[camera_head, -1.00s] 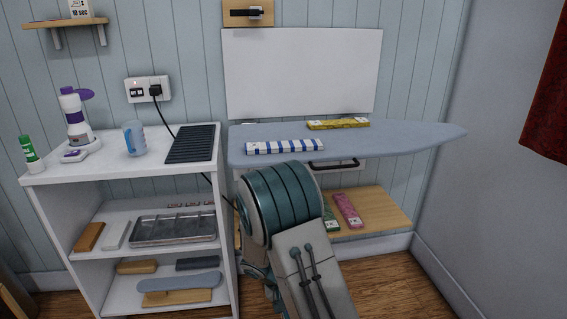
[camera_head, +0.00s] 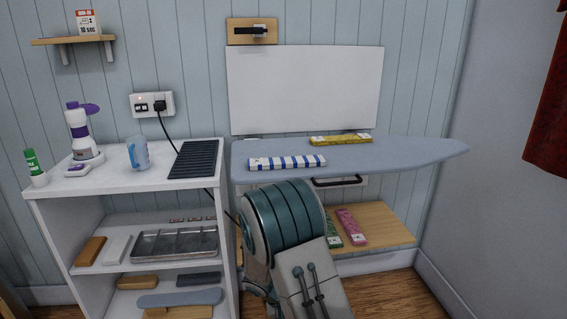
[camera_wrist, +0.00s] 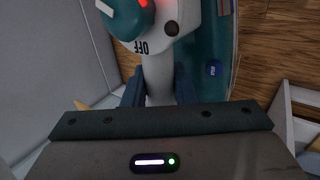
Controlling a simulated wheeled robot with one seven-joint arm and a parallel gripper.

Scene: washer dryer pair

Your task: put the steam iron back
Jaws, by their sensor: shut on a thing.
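In the wrist view my gripper (camera_wrist: 160,90) is shut on the white handle of the steam iron (camera_wrist: 188,50). The iron has a white and teal body, a dial marked OFF and a red light. In the head view my arm hides the iron and my gripper. A black ribbed mat (camera_head: 194,158) lies bare on top of the white shelf unit (camera_head: 105,180). A black cord (camera_head: 166,125) runs from the wall socket (camera_head: 152,104) across the mat and down behind my arm.
A blue jug (camera_head: 138,153), a purple and white bottle (camera_head: 82,133) and a green tube (camera_head: 35,167) stand left of the mat. The ironing board (camera_head: 400,152) with two folded cloths juts out at right. A wooden shelf (camera_head: 385,225) is below it.

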